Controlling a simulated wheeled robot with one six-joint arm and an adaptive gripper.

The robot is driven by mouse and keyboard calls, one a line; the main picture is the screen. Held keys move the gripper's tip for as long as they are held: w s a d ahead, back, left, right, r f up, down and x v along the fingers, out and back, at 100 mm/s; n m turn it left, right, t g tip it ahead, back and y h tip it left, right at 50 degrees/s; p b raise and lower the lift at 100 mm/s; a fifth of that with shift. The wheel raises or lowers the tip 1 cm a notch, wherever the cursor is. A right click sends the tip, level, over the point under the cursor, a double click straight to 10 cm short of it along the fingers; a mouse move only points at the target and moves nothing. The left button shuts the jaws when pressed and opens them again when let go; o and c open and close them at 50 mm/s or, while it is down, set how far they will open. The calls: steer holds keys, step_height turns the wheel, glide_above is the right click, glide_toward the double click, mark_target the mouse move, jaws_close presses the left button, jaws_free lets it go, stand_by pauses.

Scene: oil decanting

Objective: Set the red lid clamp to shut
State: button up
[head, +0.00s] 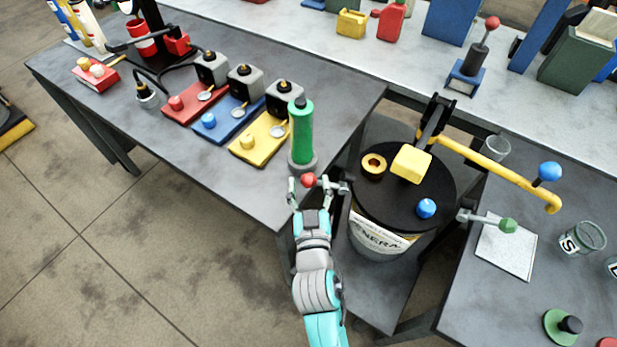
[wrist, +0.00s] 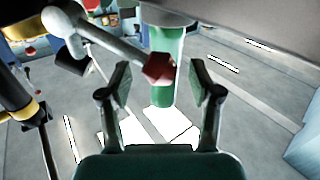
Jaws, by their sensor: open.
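The red lid clamp is a grey lever with a red knob (head: 309,180) on the left side of the black-lidded drum (head: 385,245). In the wrist view the red knob (wrist: 159,67) shows at the end of its pale lever (wrist: 105,38), between my fingertips or just beyond them. My gripper (head: 308,186) is open around or close to the knob; I cannot tell if a finger touches it. A second clamp lever with a green knob (head: 508,225) sticks out on the drum's right side.
A green cylinder (head: 301,135) stands on the left table's corner, close beyond my gripper. The drum lid carries a yellow block (head: 411,163), a brass ring (head: 373,166) and a blue knob (head: 426,208). A yellow pump handle (head: 510,178) reaches right.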

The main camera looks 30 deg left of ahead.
steer(key=shift+x, duration=1)
jaws_close()
steer(key=shift+f, duration=0.1)
